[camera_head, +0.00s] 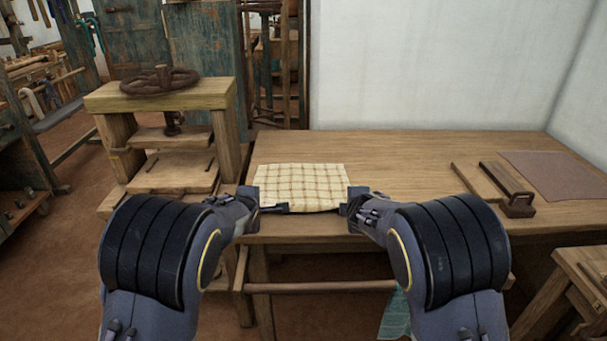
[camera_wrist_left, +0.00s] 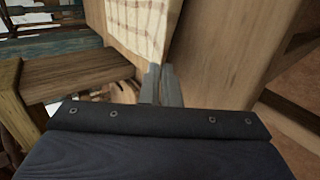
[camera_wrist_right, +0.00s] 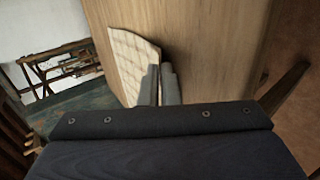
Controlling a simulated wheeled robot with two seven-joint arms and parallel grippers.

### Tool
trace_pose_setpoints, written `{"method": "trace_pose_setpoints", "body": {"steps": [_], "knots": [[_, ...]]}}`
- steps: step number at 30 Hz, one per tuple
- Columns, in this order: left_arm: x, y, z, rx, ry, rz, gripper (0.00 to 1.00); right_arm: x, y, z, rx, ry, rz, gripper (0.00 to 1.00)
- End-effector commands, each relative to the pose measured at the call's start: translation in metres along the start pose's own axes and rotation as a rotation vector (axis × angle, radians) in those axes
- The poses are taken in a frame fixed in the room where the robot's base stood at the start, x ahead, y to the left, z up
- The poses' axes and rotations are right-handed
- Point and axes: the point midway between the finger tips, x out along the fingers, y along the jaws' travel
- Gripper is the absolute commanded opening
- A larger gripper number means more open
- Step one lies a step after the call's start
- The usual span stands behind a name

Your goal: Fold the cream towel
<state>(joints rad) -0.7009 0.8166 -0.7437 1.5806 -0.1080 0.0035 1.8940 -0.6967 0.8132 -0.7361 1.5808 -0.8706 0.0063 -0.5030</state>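The cream towel (camera_head: 302,185), with brown check lines, lies spread on the front left of the wooden table (camera_head: 420,165). My left gripper (camera_head: 270,206) is at its front left corner. In the left wrist view, the gripper's fingers (camera_wrist_left: 161,84) are close together with the towel (camera_wrist_left: 145,25) edge running in at their tips. My right gripper (camera_head: 350,204) is at the front right corner. In the right wrist view, its fingers (camera_wrist_right: 159,84) are also close together at the towel (camera_wrist_right: 132,58) edge. Both look shut on the towel, though the pinched cloth is mostly hidden by the fingers.
A wooden block with a handle (camera_head: 507,188) and a flat brown sheet (camera_head: 560,175) lie at the table's right. A wooden stand with a dark wheel (camera_head: 160,80) stands close left of the table.

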Motion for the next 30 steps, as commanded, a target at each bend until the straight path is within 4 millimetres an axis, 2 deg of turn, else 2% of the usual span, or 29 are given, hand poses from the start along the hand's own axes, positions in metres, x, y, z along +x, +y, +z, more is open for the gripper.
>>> {"method": "trace_pose_setpoints", "body": {"steps": [3,12,20,30], "knots": [[0.000,0.000,0.000,0.000,0.000,-0.001,0.00,0.000,0.000,0.000,0.000,0.000,0.000,0.00],[0.000,0.000,0.000,0.000,0.000,-0.001,0.40,0.000,0.000,0.000,0.000,0.000,-0.001,0.40],[-0.002,0.002,0.000,0.000,0.000,0.000,0.40,-0.002,0.002,0.000,0.001,0.000,0.000,0.40],[-0.048,0.024,0.002,0.001,-0.003,0.001,0.40,-0.048,0.024,0.000,0.003,0.002,0.001,0.40]]}}
